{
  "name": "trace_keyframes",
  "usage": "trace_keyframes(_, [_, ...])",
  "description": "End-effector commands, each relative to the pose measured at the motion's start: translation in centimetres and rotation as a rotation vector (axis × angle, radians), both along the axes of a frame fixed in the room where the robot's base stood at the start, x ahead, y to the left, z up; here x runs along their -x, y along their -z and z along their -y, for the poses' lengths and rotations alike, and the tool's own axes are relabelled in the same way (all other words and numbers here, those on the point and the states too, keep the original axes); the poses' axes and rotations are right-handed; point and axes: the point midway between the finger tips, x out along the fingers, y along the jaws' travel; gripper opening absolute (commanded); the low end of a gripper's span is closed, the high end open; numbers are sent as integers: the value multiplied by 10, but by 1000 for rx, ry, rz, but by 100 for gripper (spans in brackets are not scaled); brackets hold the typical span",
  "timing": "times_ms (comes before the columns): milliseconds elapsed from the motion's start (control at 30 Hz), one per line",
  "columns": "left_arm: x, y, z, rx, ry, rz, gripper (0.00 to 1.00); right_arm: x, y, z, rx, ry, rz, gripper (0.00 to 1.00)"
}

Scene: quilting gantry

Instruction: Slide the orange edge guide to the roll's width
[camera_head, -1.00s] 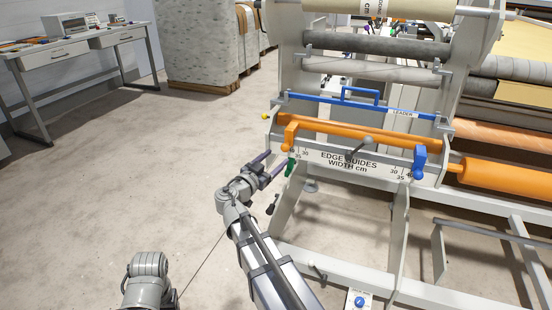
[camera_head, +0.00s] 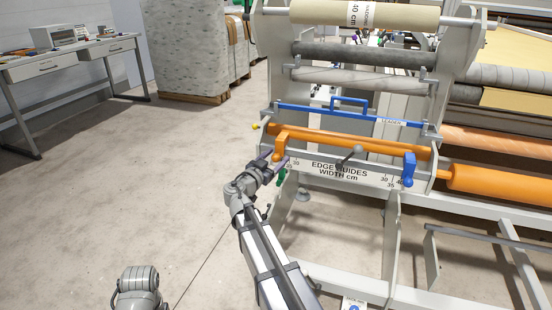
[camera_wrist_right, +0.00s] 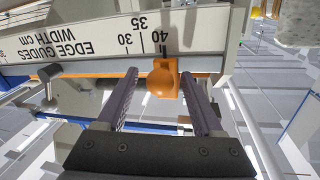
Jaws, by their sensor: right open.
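The orange edge guide (camera_head: 281,144) sits at the left end of the rail above the white "EDGE GUIDES WIDTH cm" scale (camera_head: 338,172). In the right wrist view the orange guide (camera_wrist_right: 163,78) is close to the 40 mark. My right gripper (camera_head: 279,163) is just below the guide. Its two purple fingers are open, one on each side of the guide's lower part; I cannot tell whether they touch it. The cream roll (camera_head: 410,17) at the top carries a label reading 40 cm. My left gripper is out of view.
A blue edge guide (camera_head: 409,169) sits at the scale's right end. A dark-knobbed lever (camera_head: 350,155) stands between the guides. A blue leader bar (camera_head: 350,113) crosses above the orange rail (camera_head: 350,142).

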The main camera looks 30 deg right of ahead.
Motion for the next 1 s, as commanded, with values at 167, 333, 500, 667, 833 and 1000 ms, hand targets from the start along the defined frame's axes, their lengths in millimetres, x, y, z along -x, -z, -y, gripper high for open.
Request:
trace_keyframes(167, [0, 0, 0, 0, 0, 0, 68, -1, 0, 2, 0, 0, 0, 68])
trace_keyframes(333, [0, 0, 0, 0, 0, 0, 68, -1, 0, 2, 0, 0, 0, 65])
trace_keyframes(500, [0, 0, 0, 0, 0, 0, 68, -1, 0, 2, 0, 0, 0, 46])
trace_keyframes(667, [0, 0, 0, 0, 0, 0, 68, -1, 0, 2, 0, 1, 0, 28])
trace_keyframes(833, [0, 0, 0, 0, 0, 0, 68, -1, 0, 2, 0, 1, 0, 9])
trace_keyframes(1000, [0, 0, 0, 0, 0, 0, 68, 0, 0, 2, 0, 1, 0, 0])
